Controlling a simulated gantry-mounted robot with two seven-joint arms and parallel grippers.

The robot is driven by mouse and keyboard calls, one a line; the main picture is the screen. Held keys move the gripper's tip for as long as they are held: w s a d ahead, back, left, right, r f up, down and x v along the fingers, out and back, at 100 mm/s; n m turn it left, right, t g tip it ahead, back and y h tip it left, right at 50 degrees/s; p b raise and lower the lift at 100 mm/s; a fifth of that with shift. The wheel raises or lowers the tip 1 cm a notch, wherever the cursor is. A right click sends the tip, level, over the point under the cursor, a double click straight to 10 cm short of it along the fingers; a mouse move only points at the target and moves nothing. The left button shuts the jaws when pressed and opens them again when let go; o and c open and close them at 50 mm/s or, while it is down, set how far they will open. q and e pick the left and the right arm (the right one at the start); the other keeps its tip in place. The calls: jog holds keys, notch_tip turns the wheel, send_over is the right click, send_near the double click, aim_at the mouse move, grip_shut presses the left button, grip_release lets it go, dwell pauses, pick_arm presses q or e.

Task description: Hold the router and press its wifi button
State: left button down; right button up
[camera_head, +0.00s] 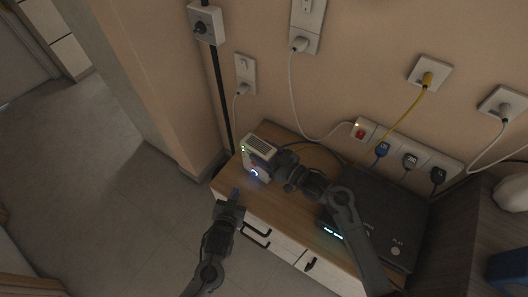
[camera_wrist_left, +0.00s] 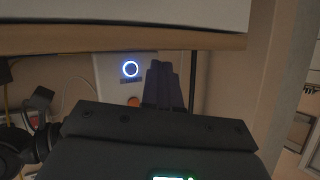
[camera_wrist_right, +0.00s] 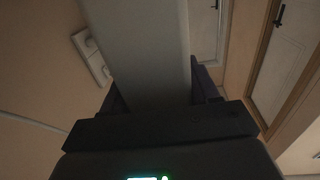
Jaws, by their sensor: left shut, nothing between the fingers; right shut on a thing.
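The router (camera_head: 260,144) is a pale upright box with a vented top and small green lights, at the left end of the wooden cabinet top. Its front has a glowing ring button (camera_wrist_left: 130,68) with an orange button (camera_wrist_left: 133,101) beside it in the left wrist view. My right gripper (camera_head: 276,163) is shut on the router from the right; the router's side (camera_wrist_right: 145,50) fills the space between its fingers in the right wrist view. My left gripper (camera_head: 235,193) is shut and empty, in front of the router and apart from it. Its fingertips (camera_wrist_left: 161,66) appear beside the ring button.
A black box (camera_head: 380,215) with a lit display lies on the cabinet top (camera_head: 312,188) at right. A power strip (camera_head: 400,153) with several plugs and cables is behind. Drawer handles (camera_head: 257,226) stick out in front; open floor (camera_head: 110,180) is at left.

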jog(key=o, duration=1.4)
jog(key=shift+c, duration=0.2)
